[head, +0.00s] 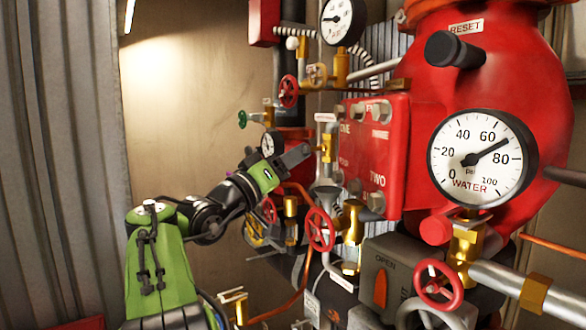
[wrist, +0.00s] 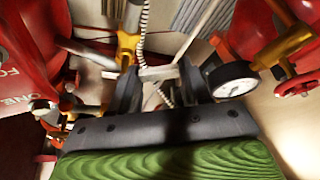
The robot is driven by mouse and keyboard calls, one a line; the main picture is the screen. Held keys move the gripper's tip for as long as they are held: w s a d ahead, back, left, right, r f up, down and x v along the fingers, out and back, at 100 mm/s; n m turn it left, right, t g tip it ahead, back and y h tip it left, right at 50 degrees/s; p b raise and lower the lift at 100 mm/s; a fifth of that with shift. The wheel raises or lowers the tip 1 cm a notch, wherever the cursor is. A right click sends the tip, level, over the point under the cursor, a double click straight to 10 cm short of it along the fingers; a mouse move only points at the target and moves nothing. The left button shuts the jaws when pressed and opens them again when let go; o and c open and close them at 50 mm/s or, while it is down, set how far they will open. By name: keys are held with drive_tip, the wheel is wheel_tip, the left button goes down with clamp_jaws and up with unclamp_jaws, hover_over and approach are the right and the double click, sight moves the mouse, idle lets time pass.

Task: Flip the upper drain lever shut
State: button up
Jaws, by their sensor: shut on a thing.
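In the head view, my gripper (head: 303,152) reaches right to a small brass drain valve (head: 327,148) just left of the red panel. A pale flat piece (head: 325,117), apparently its lever or a tag, shows at the valve's top. In the wrist view, my gripper's dark fingers (wrist: 160,85) stand on either side of a pale grey bar (wrist: 158,72), which appears to be the lever, and are shut on it. The brass valve body (wrist: 129,45) is beside the left finger. The exact contact is partly hidden by the fingers.
The red labelled panel (head: 377,160) and large water gauge (head: 480,158) are to the right. Red handwheels (head: 320,229) and a second brass valve (head: 350,222) sit below. A small gauge (wrist: 232,79) is close to the right finger. Open room lies left, before the wall.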

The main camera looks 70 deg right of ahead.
drive_tip(key=shift+w+d+r+m+g+y+p, duration=0.1)
drive_tip(key=shift+r+m+g+y+p, duration=0.2)
drive_tip(key=shift+m+g, duration=0.75)
drive_tip(key=shift+w+d+r+m+g+y+p, duration=0.1)
drive_tip(key=shift+r+m+g+y+p, duration=0.2)
drive_tip(key=shift+m, duration=1.45)
drive_tip(key=shift+w+d+r+m+g+y+p, duration=0.1)
drive_tip(key=shift+r+m+g+y+p, duration=0.35)
drive_tip(key=shift+m, duration=0.95)
drive_tip(key=shift+f+m+g, duration=0.1)
drive_tip(key=shift+m+g, duration=0.2)
drive_tip(key=shift+g, duration=0.1)
drive_tip(key=o, duration=1.1)
drive_tip(key=shift+c, duration=0.2)
drive_tip(key=b+v, duration=0.6)
drive_tip(key=v, duration=1)
